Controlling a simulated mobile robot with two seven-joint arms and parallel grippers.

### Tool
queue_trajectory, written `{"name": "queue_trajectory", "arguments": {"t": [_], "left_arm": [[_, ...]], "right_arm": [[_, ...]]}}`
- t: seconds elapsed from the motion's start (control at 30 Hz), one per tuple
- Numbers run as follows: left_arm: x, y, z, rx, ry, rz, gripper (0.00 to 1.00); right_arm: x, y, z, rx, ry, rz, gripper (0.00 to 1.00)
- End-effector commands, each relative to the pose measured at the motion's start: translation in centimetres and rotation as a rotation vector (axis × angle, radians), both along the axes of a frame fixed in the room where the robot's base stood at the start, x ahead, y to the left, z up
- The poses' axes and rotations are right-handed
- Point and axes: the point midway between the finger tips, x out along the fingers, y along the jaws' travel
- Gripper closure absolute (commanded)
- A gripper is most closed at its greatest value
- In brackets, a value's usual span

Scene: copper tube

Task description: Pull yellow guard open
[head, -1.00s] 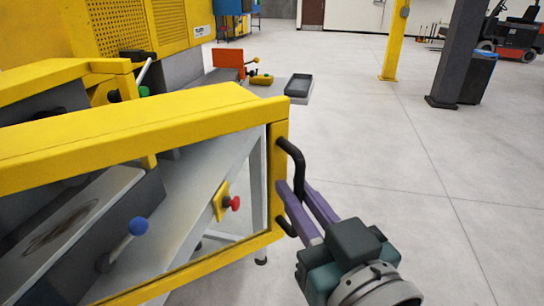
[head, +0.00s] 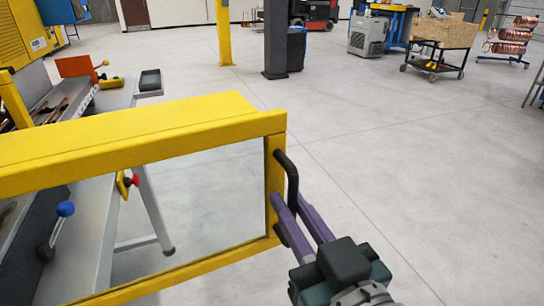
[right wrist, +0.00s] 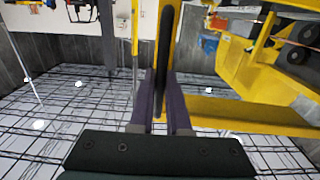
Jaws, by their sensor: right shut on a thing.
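The yellow guard (head: 140,143) is a thick yellow frame around a clear pane, across the left and middle of the head view. It stands swung out from the machine, with floor seen through its pane. A black bar handle (head: 292,178) is on its right-hand edge; it also shows upright in the right wrist view (right wrist: 165,45). My right gripper (head: 286,212) has its purple fingers shut on this handle, one on each side of it in the right wrist view (right wrist: 161,98). My left gripper is not in view.
Behind the guard are the machine's grey bench, a blue-knobbed lever (head: 65,209) and a red button (head: 134,180). A grey tray (head: 150,81) is beyond. A yellow post (head: 224,35) and a dark post (head: 275,40) stand farther back. Floor to the right is clear.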

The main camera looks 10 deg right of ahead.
Motion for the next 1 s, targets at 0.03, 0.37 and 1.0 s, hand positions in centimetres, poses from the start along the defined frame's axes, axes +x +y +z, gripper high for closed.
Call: {"name": "queue_trajectory", "arguments": {"t": [0.03, 0.37, 1.0], "left_arm": [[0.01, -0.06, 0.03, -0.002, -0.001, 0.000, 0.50], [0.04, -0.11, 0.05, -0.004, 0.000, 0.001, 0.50], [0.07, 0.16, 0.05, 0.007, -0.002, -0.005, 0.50]], "right_arm": [[-0.05, 0.13, -0.08, -0.004, 0.002, 0.008, 1.00], [-0.13, 0.45, -0.10, -0.002, 0.003, 0.022, 1.00], [-0.12, 0.42, -0.04, 0.000, 0.001, 0.021, 0.55]]}}
